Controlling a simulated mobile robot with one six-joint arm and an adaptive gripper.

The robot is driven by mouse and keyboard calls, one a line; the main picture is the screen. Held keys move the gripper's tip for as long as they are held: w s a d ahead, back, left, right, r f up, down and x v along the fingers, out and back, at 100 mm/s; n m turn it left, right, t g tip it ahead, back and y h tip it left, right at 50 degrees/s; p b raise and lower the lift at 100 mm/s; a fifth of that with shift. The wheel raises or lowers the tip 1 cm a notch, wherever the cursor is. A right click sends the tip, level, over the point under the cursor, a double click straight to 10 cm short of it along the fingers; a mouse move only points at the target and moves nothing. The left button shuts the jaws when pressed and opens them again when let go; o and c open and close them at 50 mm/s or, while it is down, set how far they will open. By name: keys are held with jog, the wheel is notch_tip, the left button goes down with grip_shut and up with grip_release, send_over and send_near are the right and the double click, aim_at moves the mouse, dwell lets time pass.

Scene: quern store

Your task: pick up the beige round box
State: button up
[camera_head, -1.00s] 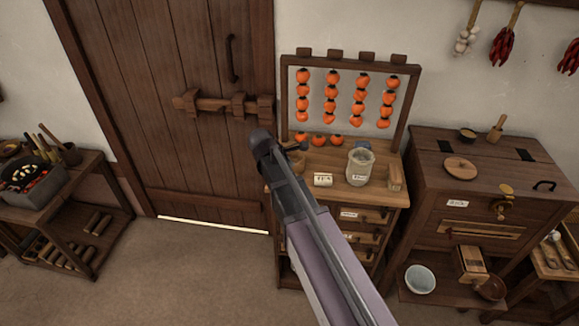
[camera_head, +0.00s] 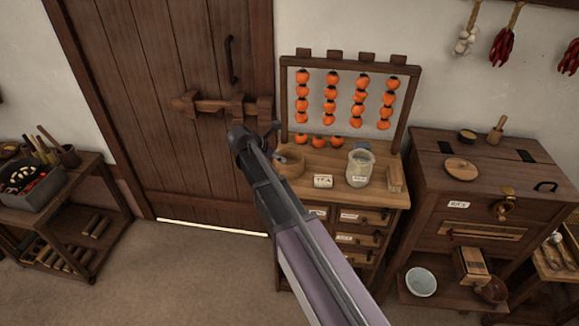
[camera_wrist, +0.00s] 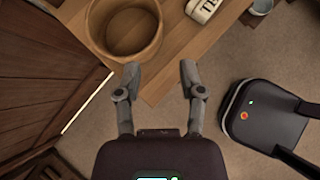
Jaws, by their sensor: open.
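A round, beige-brown, open-topped wooden box (camera_head: 291,163) stands at the left end of the small wooden chest's top (camera_head: 340,184). My arm partly covers it in the head view. In the wrist view the box (camera_wrist: 125,52) is at the upper left, its inside showing, its top cut off by the frame edge. My gripper (camera_wrist: 160,70) is open and empty. Its left finger is just below the box's near rim in the picture, its right finger beside the chest's corner. In the head view my gripper (camera_head: 256,134) is up and left of the box.
A rack of hanging orange fruit (camera_head: 345,95) rises behind. A wooden door (camera_head: 165,100) is at the left. Open floor (camera_head: 190,270) lies in front.

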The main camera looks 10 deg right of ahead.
aim_at(295, 166)
jog(key=shift+b+x, duration=2.8)
jog(key=shift+x, duration=1.35)
jog(key=shift+f, duration=0.1)
jog(key=b+x, duration=0.3)
jog(key=shift+a+f, duration=0.15)
jog(key=shift+f, duration=0.15)
jog(key=shift+b+x, duration=0.55)
jog(key=shift+x, duration=0.4)
jog(key=shift+r, duration=0.15)
jog(key=shift+c, duration=0.2)
grip_shut()
